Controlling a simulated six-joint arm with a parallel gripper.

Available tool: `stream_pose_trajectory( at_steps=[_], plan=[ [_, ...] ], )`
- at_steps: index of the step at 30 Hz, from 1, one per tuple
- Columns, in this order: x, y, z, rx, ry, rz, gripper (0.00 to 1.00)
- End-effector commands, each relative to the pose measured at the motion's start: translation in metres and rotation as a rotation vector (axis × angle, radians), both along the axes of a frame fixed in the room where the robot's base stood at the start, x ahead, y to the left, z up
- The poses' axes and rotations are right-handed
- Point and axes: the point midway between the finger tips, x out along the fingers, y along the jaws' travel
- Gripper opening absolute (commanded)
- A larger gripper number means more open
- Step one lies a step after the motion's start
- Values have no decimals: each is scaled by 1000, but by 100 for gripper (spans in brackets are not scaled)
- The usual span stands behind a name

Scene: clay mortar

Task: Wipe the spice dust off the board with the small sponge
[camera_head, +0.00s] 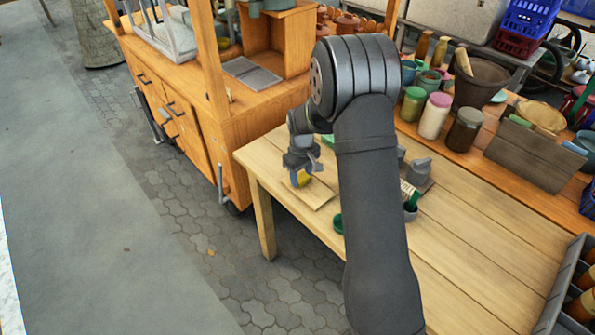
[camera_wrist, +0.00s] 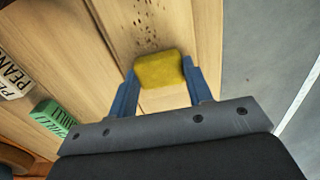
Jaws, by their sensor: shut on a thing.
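A small yellow sponge (camera_wrist: 160,70) sits between the blue fingers of my gripper (camera_wrist: 157,88) in the wrist view. My gripper is shut on it. In the head view my gripper (camera_head: 301,180) and the sponge (camera_head: 303,181) are over the light wooden board (camera_head: 318,198) near the table's left end. In the wrist view dark specks of spice dust (camera_wrist: 145,22) lie on the board (camera_wrist: 185,22), just beyond the sponge. I cannot tell whether the sponge touches the board.
A green box (camera_wrist: 56,118) and a white box with "PEAN" lettering (camera_wrist: 14,77) lie left of the board. Jars (camera_head: 435,115) and a dark mortar (camera_head: 481,83) stand at the table's back. A wooden cart (camera_head: 250,125) is beyond the table's left end.

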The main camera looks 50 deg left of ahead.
Motion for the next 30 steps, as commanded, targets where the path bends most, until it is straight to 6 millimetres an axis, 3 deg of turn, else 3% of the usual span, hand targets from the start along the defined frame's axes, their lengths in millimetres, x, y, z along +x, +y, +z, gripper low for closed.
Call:
stream_pose_trajectory(
  at_steps=[27,30],
  plan=[
    [0,-84,-1,-2,1,-1,21],
    [0,-84,9,2,-2,0,21]
  ],
)
